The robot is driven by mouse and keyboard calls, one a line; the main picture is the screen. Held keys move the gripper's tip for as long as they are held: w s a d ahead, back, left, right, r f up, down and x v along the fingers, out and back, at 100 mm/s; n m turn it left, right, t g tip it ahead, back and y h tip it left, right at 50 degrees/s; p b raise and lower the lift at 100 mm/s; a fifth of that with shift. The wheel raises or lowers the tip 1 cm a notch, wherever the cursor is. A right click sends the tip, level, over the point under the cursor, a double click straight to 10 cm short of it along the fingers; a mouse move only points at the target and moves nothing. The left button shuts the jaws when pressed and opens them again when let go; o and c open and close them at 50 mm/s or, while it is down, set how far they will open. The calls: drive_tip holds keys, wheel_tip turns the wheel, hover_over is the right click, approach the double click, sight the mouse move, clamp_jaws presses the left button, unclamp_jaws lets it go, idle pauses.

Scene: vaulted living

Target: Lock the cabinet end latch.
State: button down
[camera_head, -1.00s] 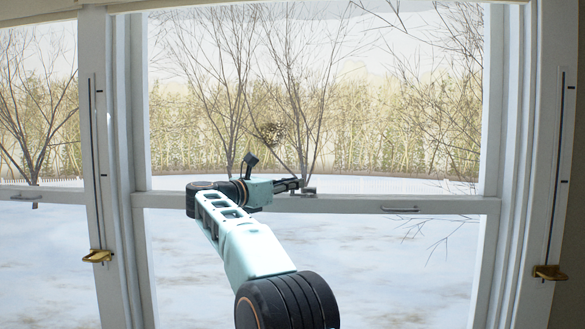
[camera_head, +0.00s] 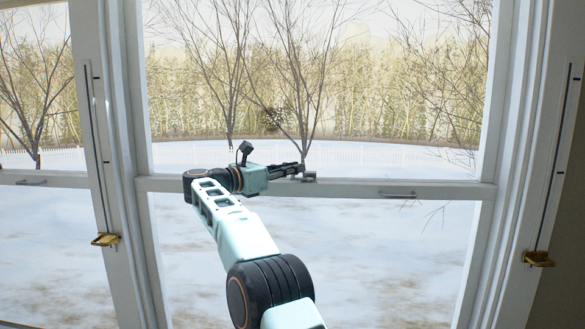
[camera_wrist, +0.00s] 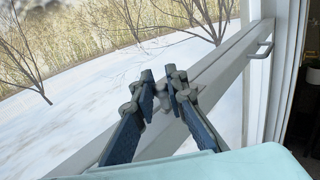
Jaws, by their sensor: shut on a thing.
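No cabinet shows; a small grey latch (camera_head: 309,177) sits on the middle rail (camera_head: 345,187) of a large white window. My gripper (camera_head: 299,171) is at the rail and is shut on the latch, reaching in from the left. In the wrist view, the two fingers (camera_wrist: 161,88) are drawn close together at the tips, with a small grey part of the latch (camera_wrist: 166,102) between and behind them. The fingers hide most of the latch, so I cannot tell which way its lever is turned.
A grey pull handle (camera_head: 398,195) is on the lower sash, right of the latch. Brass catches stand on the left post (camera_head: 106,239) and right post (camera_head: 538,258). Upright window frames bound the pane on both sides. Snow and trees lie beyond the glass.

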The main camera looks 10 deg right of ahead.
drive_tip(key=c, duration=2)
unclamp_jaws()
drive_tip(key=shift+d, duration=0.1)
drive_tip(key=shift+o, duration=0.2)
drive_tip(key=v, duration=1.2)
drive_tip(key=shift+w, duration=0.1)
